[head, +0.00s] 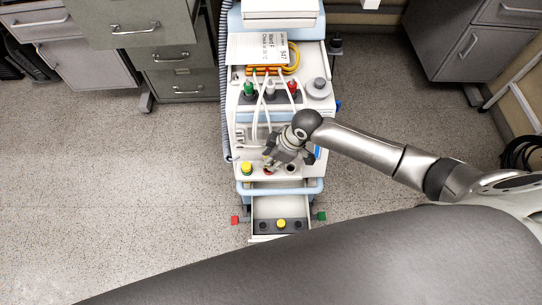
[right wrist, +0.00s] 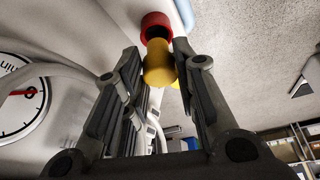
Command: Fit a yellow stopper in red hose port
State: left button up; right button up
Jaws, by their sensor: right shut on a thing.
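My right gripper (head: 272,163) is over the front of the pump cart's top, at the red hose port (head: 268,172), which it partly covers. In the right wrist view, my right gripper (right wrist: 162,62) is shut on a yellow stopper (right wrist: 157,66). The stopper's narrower end meets the ring of the red port (right wrist: 155,20); I cannot tell how deep it sits. Another yellow stopper (head: 247,168) stands in the port to the left. A third yellow stopper (head: 281,223) is in the open drawer (head: 281,208). My left gripper is not in view.
A dark, open port (head: 291,168) is right of the red one. White hoses (head: 259,108) run behind the gripper from green, white and red connectors. A blue handle bar (head: 312,188) crosses the cart's front.

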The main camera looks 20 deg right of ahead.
jog(key=shift+f+b, duration=0.75)
jog(key=shift+f, duration=0.85)
jog(key=o, duration=0.8)
jog(key=shift+r, duration=0.1)
jog(key=shift+d+r, duration=0.15)
jog(key=shift+r, duration=0.1)
jog(key=v, duration=1.1)
jog(key=shift+s+r, duration=0.1)
jog(key=shift+s, duration=0.05)
